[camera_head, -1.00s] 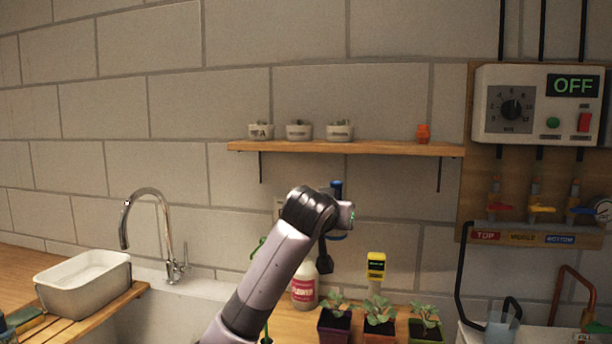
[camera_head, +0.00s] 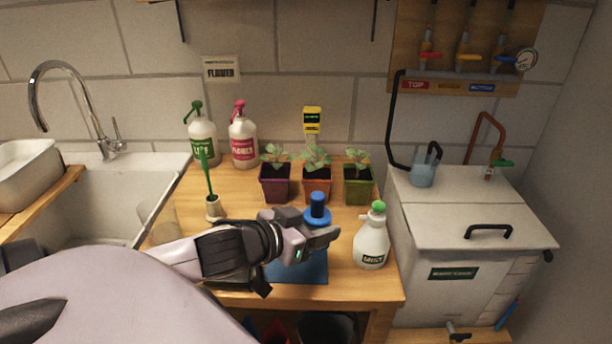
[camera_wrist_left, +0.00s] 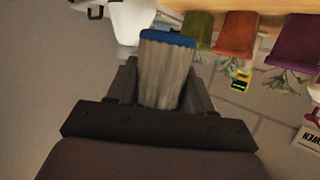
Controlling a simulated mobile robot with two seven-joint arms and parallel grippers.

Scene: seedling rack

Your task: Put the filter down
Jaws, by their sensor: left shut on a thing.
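My left gripper (camera_head: 318,238) is shut on the filter, above the wooden counter near its front. The filter's blue top (camera_head: 317,211) rises above the jaws in the head view; my gripper hides its lower part there. In the left wrist view the filter (camera_wrist_left: 167,75) shows as a pale ribbed cylinder with a blue end, between the two fingers. A flat blue mat (camera_head: 312,270) lies on the counter below and in front of the gripper, partly hidden by my arm. I cannot tell the gap between filter and mat. My right gripper is not in view.
A white mist bottle (camera_head: 371,243) stands close right of my gripper. Three potted seedlings (camera_head: 317,184) stand behind it. Two pump bottles (camera_head: 243,140) stand at the back left. A sink (camera_head: 100,200) is left; a white lidded tank (camera_head: 470,235) is right.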

